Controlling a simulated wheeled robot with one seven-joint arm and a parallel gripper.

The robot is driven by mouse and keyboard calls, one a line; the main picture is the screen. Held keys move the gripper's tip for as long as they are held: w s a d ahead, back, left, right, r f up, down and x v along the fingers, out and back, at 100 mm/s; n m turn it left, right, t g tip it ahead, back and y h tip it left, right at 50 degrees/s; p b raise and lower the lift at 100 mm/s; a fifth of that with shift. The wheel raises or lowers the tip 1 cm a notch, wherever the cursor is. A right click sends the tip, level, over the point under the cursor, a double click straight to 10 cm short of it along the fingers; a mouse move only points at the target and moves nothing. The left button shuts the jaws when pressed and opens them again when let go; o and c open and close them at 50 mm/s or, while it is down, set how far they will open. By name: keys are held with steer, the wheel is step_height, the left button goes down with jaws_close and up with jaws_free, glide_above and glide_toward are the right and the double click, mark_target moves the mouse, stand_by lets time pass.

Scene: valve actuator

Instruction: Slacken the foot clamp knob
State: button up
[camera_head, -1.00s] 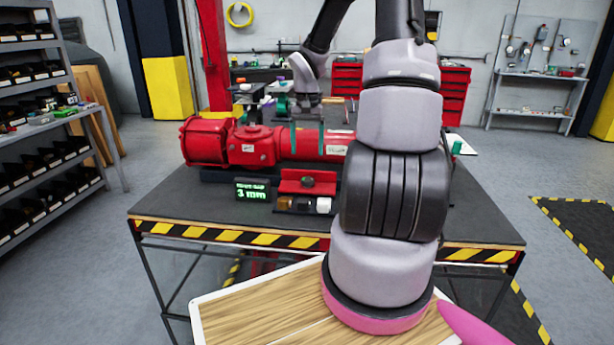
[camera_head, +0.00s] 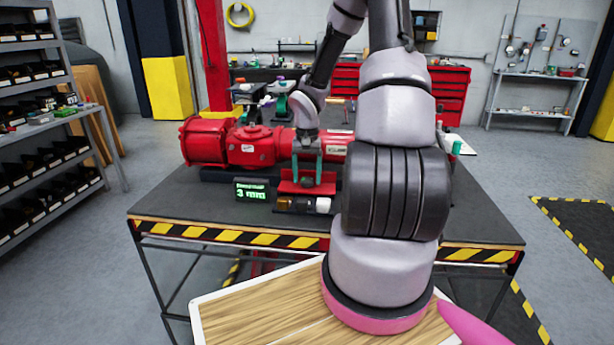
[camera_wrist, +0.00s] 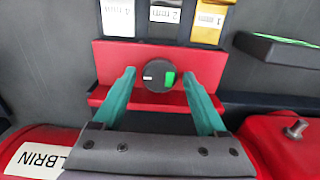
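The foot clamp knob (camera_wrist: 158,76) is a round black knob with a white mark and a green patch. It sits on a red clamp block (camera_wrist: 105,60), which also shows in the head view (camera_head: 290,188) at the front of the red actuator (camera_head: 258,147). My gripper (camera_wrist: 158,75) has two green fingers, one on each side of the knob. They are open, with a visible gap between each finger and the knob. In the head view my gripper (camera_head: 307,170) points down over the clamp block, and the knob is small and hard to make out there.
Labelled tabs in silver, grey and yellow (camera_wrist: 209,22) lie beside the block. A display (camera_head: 252,191) reading 3 mm stands left of it. The actuator body (camera_wrist: 35,140) is close to my gripper. A bolt head (camera_wrist: 295,130) sticks up at right. The left table top is clear.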

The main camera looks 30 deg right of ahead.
jaws_close()
steer(key=shift+n, duration=0.3)
steer(key=n, duration=0.3)
steer(key=shift+r, duration=0.1)
steer(key=shift+n, duration=1.8)
steer(key=shift+w, duration=0.1)
steer(key=shift+o, duration=1.8)
jaws_free()
